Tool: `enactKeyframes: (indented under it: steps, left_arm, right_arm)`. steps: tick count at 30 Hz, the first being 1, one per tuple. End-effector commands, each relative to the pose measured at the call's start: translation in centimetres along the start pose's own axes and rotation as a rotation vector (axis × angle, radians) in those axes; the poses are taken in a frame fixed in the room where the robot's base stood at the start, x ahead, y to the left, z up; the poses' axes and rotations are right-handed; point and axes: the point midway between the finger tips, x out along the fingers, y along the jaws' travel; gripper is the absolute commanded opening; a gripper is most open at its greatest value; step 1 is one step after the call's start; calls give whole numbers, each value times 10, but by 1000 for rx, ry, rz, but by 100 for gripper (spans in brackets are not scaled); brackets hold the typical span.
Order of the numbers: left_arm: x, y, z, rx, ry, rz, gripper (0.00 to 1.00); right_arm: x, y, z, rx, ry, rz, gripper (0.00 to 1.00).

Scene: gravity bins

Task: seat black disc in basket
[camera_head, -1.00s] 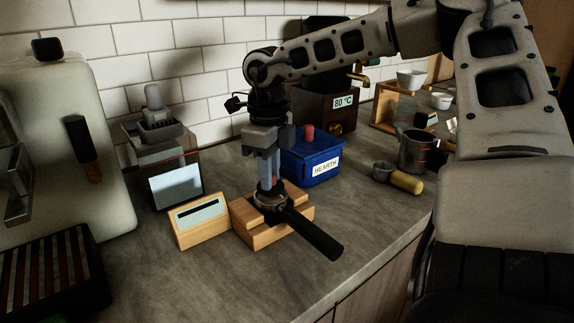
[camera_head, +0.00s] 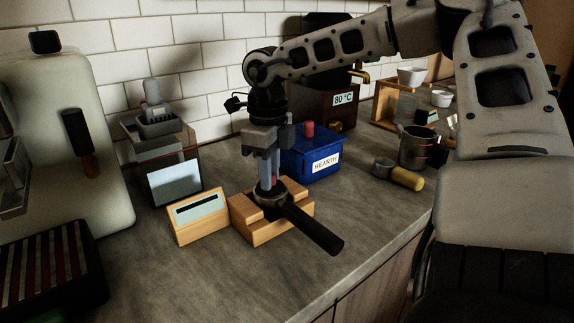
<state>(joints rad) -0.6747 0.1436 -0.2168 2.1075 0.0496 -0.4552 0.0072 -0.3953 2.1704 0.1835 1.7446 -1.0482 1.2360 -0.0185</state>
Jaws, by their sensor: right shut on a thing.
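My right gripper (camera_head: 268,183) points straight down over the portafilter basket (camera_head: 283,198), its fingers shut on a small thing. The black disc (camera_head: 266,198) shows only as a dark shape under the fingertips, at the basket's mouth. I cannot tell whether it lies flat or how deep it sits. The portafilter rests on a stepped wooden stand (camera_head: 262,233), its black handle (camera_head: 316,231) pointing to the lower right. My left gripper is not in view.
A wooden-framed display (camera_head: 199,217) stands just left of the stand. A blue HEARTH box (camera_head: 318,167) with a red knob is close behind. A grinder (camera_head: 160,150) and a pale machine (camera_head: 60,140) stand at left. The front counter is clear.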

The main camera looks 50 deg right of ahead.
Motion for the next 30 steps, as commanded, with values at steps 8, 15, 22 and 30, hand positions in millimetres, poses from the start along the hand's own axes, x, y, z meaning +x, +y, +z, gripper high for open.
enactKeyframes:
  steps: [8,15,22,30]
  left_arm:
    - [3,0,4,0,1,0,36]
    - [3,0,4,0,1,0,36]
    - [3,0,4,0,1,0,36]
    - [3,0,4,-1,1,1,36]
  right_arm:
    - [4,0,0,0,-1,0,0]
    - [5,0,0,0,-1,-1,0]
    - [5,0,0,0,-1,0,46]
    - [5,0,0,0,0,0,46]
